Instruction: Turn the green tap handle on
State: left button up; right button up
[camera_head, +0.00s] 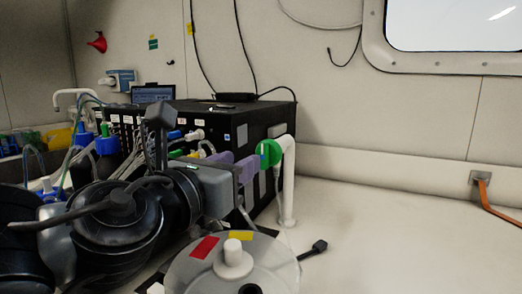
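The green tap handle (270,153) is a round green piece at the top of a white upright pipe (289,182), right of the black box. My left arm comes in from the left, and my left gripper (250,166) has purple fingers that point right at the handle. Their tips are at or very close to its left side. From this angle I cannot tell whether they touch or grip it, nor how wide they are apart. My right gripper is not in view.
A black box (262,118) with tubes and coloured connectors stands behind my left arm. A round pale lid (190,272) with a white knob and red and yellow labels is in front. The white surface (390,230) at right is clear, apart from an orange strap (489,205).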

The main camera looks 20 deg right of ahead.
aim_at(262, 149)
pick_arm(q)
jog(key=x, duration=0.8)
jog(key=shift+w, duration=0.15)
jog(key=shift+c, duration=0.4)
grip_shut()
